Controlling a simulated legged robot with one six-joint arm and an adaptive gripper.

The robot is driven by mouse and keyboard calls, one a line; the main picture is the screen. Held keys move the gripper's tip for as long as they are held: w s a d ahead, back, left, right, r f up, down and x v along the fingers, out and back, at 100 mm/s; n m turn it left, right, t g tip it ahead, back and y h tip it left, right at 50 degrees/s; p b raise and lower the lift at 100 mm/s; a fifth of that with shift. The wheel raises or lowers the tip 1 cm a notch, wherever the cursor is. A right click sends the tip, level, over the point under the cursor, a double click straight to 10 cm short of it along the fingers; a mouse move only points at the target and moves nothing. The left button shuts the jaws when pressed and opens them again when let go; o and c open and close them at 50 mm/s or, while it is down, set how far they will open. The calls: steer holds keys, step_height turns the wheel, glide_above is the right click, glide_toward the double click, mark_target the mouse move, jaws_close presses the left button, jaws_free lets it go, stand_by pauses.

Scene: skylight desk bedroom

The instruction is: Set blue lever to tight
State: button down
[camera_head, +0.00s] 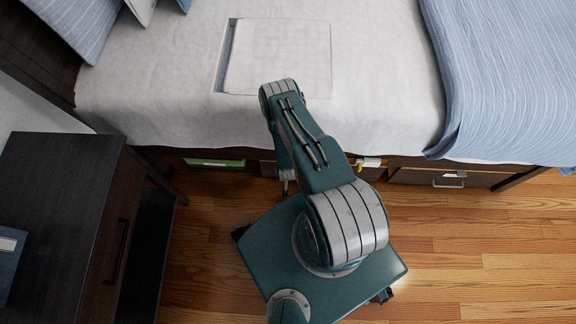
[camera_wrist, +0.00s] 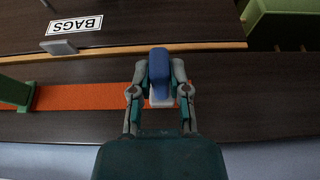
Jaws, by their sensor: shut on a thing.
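The blue lever (camera_wrist: 159,68) stands up in the middle of the wrist view, on a small white base (camera_wrist: 161,101). My gripper (camera_wrist: 163,78) has one finger on each side of the lever and is shut on it. An orange strip (camera_wrist: 85,97) runs along the dark wood to the left of the lever, and a green block (camera_wrist: 14,92) sits at its left end. I cannot read any mark for tight. In the head view my arm hides the gripper and lever.
A green object (camera_wrist: 282,20) is at the upper right. In the head view the bed (camera_head: 380,90) is ahead, a dark nightstand (camera_head: 60,190) is left, and wood floor (camera_head: 480,250) is clear at right.

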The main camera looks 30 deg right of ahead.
steer(key=shift+d, duration=0.1)
steer(key=shift+s+d+n+t+y, duration=0.1)
steer(key=shift+d+n+y, duration=0.65)
steer(key=shift+n, duration=1.05)
steer(key=shift+s+d+n+t+y, duration=0.1)
steer(key=shift+d+n+y, duration=0.65)
steer(key=shift+n, duration=1.05)
steer(key=shift+s+d+n+t+y, duration=0.1)
steer(key=shift+d+n+y, duration=0.6)
steer(key=shift+n, duration=1.1)
steer(key=shift+d, duration=0.2)
steer(key=c, duration=0.6)
jaws_free()
